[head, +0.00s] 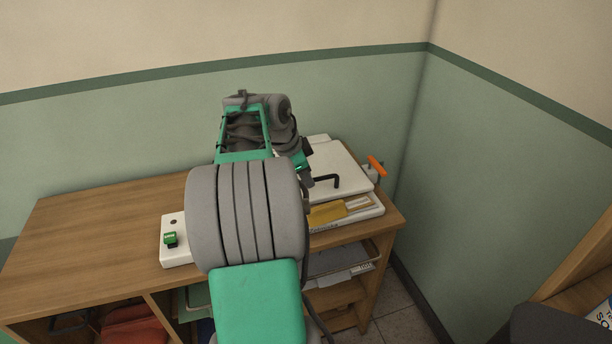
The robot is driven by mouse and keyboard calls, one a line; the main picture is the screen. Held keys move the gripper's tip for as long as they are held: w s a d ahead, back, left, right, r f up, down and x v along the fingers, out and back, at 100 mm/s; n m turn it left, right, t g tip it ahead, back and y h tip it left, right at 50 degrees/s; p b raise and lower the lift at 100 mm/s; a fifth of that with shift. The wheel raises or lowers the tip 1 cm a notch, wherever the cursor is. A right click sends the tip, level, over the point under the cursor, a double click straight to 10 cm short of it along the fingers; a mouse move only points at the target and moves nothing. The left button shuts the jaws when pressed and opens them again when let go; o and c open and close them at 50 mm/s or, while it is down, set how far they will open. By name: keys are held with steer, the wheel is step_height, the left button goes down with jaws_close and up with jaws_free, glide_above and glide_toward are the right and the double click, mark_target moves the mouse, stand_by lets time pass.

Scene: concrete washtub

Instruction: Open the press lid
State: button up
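The press (376,209) is a low white device at the right end of the wooden desk. Its flat white lid (345,160) has a black bar handle (325,180) near its front edge. A yellow item (327,214) and pale strips show on the base in front of the lid. I cannot tell whether the lid is fully down. My gripper (304,170) is at the left side of the lid, close to the handle. My arm hides much of it, so its fingers and any contact are unclear.
An orange lever (376,166) stands at the press's right. A white panel with a green switch (170,239) lies left of my arm. The desk's left part (95,225) is clear. Shelves below hold a tray (340,260) and red items (135,328). Green walls close off the back and right.

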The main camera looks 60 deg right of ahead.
jaws_close()
stand_by(1.0)
